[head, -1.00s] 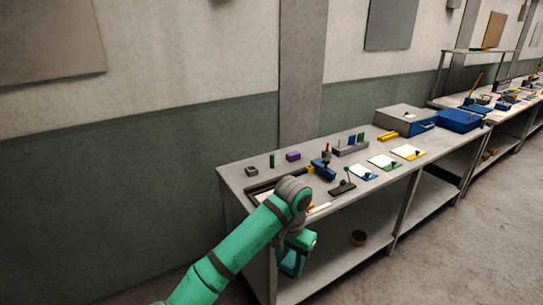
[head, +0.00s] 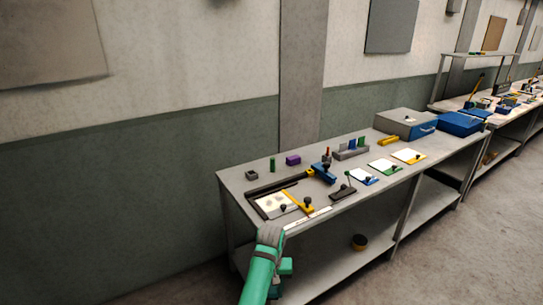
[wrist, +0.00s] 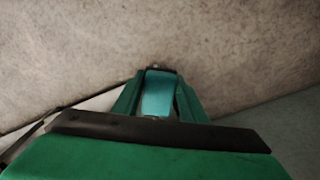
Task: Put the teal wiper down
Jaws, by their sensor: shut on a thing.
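The teal wiper (wrist: 157,95) sits between the two green fingers of my gripper (wrist: 158,88) in the wrist view, and the gripper is shut on it. Only part of the wiper shows; its far end is small and dark. In the head view my gripper (head: 285,267) is at the front edge of the near bench, low beside the lower shelf, and mostly hidden by my arm. I cannot make out the wiper clearly there.
The near bench (head: 232,177) holds a dark-framed plate with a yellow clamp (head: 298,201), a blue clamp (head: 323,173), a black-handled tool (head: 343,191) and several white-topped pads. Some bench top at front right is bare.

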